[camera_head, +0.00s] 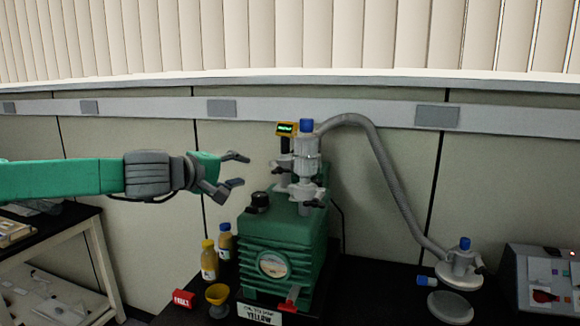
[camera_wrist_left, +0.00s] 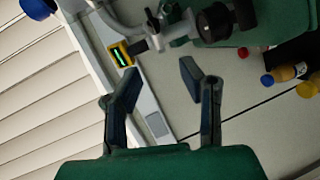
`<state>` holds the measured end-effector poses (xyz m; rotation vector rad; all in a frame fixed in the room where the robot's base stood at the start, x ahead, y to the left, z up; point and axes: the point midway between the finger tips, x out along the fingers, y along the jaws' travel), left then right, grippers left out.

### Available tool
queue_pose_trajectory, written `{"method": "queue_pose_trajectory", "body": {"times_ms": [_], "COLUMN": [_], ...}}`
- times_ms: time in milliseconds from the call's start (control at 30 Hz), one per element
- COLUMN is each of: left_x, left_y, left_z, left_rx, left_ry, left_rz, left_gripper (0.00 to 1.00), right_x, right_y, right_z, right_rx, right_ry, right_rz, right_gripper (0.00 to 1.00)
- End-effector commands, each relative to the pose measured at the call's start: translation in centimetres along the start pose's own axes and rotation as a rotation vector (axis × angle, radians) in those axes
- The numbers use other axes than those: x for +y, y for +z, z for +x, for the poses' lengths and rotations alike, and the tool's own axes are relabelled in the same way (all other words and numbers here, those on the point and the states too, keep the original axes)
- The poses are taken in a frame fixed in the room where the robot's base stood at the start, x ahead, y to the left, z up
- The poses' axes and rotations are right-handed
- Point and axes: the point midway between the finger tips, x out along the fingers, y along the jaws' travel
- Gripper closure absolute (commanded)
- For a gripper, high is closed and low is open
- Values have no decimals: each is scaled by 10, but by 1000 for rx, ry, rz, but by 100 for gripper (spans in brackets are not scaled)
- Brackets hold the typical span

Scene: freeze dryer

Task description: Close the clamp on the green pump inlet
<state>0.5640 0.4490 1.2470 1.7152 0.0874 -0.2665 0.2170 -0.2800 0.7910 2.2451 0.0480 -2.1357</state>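The green pump (camera_head: 283,240) stands on the black bench. Its inlet (camera_head: 306,175) rises from the top as grey metal fittings with a blue cap, and small dark clamp parts (camera_head: 316,203) show at the lower joint. Whether the clamp is open or shut is too small to tell. My left gripper (camera_head: 240,170) is open and empty, to the left of the inlet and apart from it. In the left wrist view the open fingers (camera_wrist_left: 160,80) point toward the inlet fittings (camera_wrist_left: 165,22) and the pump (camera_wrist_left: 235,20). My right gripper is not in view.
A grey hose (camera_head: 385,170) runs from the inlet to a fitting (camera_head: 461,262) on the right. Bottles (camera_head: 209,260), a yellow funnel (camera_head: 217,296) and a red item (camera_head: 183,298) stand left of the pump. A grey device (camera_head: 545,280) is at far right.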

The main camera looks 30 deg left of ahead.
Motion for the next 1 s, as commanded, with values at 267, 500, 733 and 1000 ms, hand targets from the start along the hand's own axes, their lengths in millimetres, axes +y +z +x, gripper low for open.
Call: {"method": "queue_pose_trajectory", "body": {"times_ms": [267, 500, 733, 1000], "left_x": [0, -1, 0, 2], "left_y": [-1, 2, -1, -1], "left_z": [16, 54, 94, 128], "left_rx": [6, 2, 3, 3], "left_ry": [2, 0, 2, 4], "left_rz": [0, 2, -1, -2], "left_gripper": [65, 65, 65, 65], "right_x": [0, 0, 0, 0], "right_y": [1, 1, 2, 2], "right_z": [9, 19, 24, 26], "right_rx": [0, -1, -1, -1], "right_ry": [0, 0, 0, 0], "right_rz": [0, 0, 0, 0], "right_gripper": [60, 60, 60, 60]}}
